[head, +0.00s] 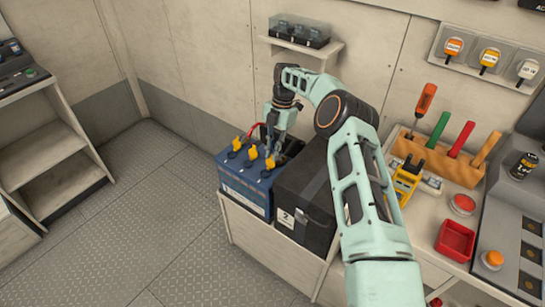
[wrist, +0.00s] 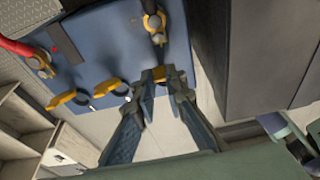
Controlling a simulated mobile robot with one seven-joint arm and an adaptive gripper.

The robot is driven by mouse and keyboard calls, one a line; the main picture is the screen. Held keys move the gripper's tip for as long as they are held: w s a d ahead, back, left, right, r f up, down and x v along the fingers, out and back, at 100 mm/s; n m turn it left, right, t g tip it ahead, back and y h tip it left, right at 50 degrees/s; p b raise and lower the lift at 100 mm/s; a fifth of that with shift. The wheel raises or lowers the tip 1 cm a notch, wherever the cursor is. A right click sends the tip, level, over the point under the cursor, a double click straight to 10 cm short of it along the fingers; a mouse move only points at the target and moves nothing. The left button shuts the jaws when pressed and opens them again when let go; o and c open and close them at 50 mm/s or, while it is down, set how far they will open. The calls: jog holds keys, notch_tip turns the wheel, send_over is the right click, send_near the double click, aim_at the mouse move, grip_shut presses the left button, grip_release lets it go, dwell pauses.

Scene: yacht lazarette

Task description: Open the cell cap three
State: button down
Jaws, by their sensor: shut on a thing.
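The blue battery (head: 238,184) stands on a bench beside a black box. Three yellow cell caps run along its top: the rear-left cap (head: 237,143), the middle cap (head: 252,153) and the front-right cap (head: 270,163). In the wrist view the rear-left cap (wrist: 62,98) and the middle cap (wrist: 107,87) are clear of my fingers. My gripper (wrist: 159,84) is shut on the right-hand yellow cap (wrist: 159,73), close to the black-cable terminal. My gripper (head: 270,153) reaches down from above in the head view. The fingers hide part of the held cap.
The black box (head: 305,200) marked 2 stands close on the right. A red cable and terminal (wrist: 40,62) are at the battery's other end. A shelf (head: 301,48) with a clear-lidded case is above. A wooden tool holder (head: 435,160) is to the right. The floor at left is clear.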

jog(key=shift+s+a+f+g+y+b, duration=0.25)
jog(key=shift+f+g+b, duration=0.25)
jog(key=shift+b, duration=0.75)
jog(key=c, duration=2)
grip_release()
jog(key=shift+o, duration=0.2)
jog(key=shift+w+d, duration=0.1)
jog(key=shift+w, duration=0.05)
jog(key=shift+w+d+r, duration=0.1)
jog(key=shift+r, duration=0.05)
notch_tip(320, 180, up, 9)
jog(key=shift+r, duration=0.45)
